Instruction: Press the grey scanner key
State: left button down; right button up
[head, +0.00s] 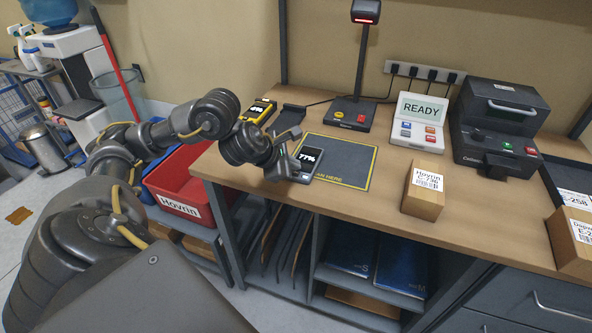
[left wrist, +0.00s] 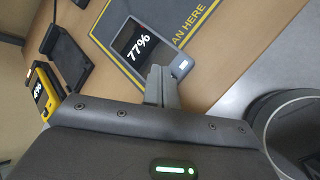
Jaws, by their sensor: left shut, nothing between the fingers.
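The grey scanner (head: 310,157) lies on the left edge of the dark scan mat (head: 350,172), its screen reading 77%. In the left wrist view the grey scanner (left wrist: 149,44) shows a small pale key (left wrist: 181,66) with a blue mark at its lower end. My left gripper (head: 298,175) is shut and empty, pointing down at the scanner's near end. In the left wrist view its fingertips (left wrist: 161,75) are close beside the key; I cannot tell whether they touch the scanner. My right gripper is out of view.
A yellow scanner (head: 259,110) and a black cradle (head: 287,119) are behind the gripper. A scanner stand (head: 352,112), a READY terminal (head: 418,121), a black printer (head: 497,125) and a Hovrin box (head: 423,192) stand rightward. A red bin (head: 180,185) is left of the bench.

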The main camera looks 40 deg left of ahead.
pick_arm(q)
notch_tip(320, 180, up, 6)
jog(key=p, duration=0.5)
dwell(0.5)
